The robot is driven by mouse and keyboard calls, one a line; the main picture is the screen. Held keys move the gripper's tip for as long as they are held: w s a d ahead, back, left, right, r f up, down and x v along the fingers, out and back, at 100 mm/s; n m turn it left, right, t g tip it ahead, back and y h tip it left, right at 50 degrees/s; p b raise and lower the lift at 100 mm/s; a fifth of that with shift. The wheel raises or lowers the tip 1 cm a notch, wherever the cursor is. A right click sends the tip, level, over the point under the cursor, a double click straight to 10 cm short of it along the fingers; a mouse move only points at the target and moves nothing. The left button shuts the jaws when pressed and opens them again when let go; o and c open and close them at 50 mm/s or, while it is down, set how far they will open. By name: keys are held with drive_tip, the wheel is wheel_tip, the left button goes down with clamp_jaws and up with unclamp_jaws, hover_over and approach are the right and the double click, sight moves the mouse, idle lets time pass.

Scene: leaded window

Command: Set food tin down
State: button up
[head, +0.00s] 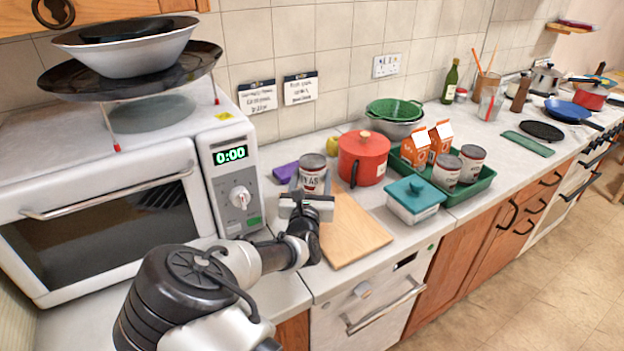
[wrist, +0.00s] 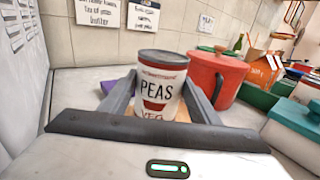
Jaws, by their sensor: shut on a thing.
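The food tin (head: 312,173) is a white and dark red can with a grey metal lid, upright between the fingers of my gripper (head: 309,194). In the wrist view the tin (wrist: 162,85) shows the word PEAS, and my gripper (wrist: 158,95) has a finger against each side of it. My gripper is shut on the tin. The tin is over or near the upper left end of a wooden board (head: 350,230). The tin's base is hidden by my gripper, so I cannot tell if it touches the board.
A red pot (head: 363,158) stands close right of the tin. A purple item (head: 286,172) lies left of it. A white microwave (head: 110,190) stands at the left. A teal-lidded box (head: 415,198) and a green tray (head: 470,191) with cartons and tins are further right. The board's front is bare.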

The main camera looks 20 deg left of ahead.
drive_tip(key=o, duration=1.4)
drive_tip(key=shift+f, duration=0.1)
drive_tip(key=shift+o, duration=0.2)
drive_tip(key=shift+r, duration=0.2)
drive_tip(key=p+v, duration=0.1)
drive_tip(key=v, duration=1.1)
drive_tip(key=shift+f, duration=0.1)
